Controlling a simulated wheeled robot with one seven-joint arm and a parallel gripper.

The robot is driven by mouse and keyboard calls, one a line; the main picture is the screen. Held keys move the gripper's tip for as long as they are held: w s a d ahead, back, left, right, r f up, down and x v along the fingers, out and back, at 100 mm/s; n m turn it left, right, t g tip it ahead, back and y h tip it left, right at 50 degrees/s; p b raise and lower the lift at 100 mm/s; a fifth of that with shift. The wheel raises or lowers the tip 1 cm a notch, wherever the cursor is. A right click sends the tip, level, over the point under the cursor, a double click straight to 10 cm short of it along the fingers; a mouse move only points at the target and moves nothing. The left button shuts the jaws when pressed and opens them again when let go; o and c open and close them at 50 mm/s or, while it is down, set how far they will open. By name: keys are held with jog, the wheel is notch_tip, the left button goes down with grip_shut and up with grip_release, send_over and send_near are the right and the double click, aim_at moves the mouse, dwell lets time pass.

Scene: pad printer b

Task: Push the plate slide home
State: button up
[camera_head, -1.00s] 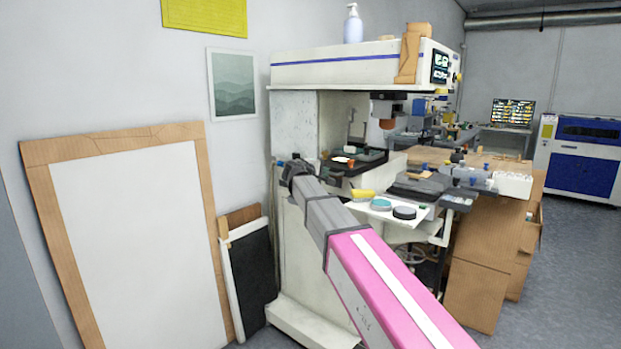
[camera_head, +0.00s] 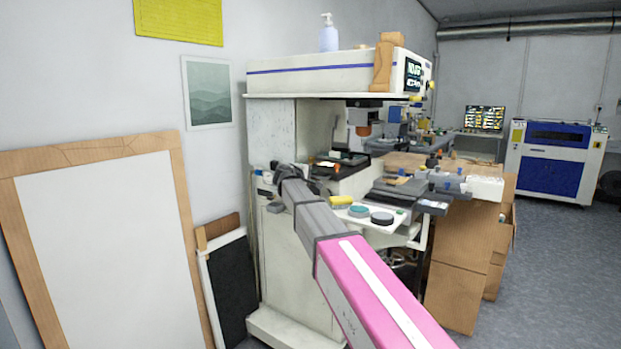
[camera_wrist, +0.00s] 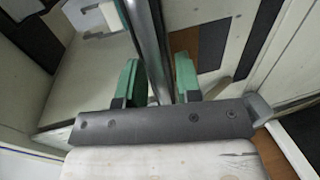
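The pad printer (camera_head: 292,200) stands left of centre in the head view, a tall off-white machine with a blue-striped head. Its dark bed (camera_head: 352,176) lies under the print head, low and partly hidden by my arm; I cannot make out the plate slide for certain. My gripper shows in the wrist view (camera_wrist: 157,82) with two green fingers apart and nothing clearly held. A shiny metal bar (camera_wrist: 147,35) shows in the gap between them, and I cannot tell its depth. In the head view my arm reaches to the printer's front left side, and its fingers are hidden.
A white shelf with a teal pot (camera_head: 358,211), a dark pot (camera_head: 382,218) and a yellow block (camera_head: 341,202) juts out at the printer's front. A wooden cabinet (camera_head: 460,270) stands to the right. Framed boards (camera_head: 100,240) lean on the left wall.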

jog(key=v, duration=1)
jog(key=shift+s+a, duration=0.2)
jog(key=shift+s, duration=0.15)
jog(key=shift+r, duration=0.1)
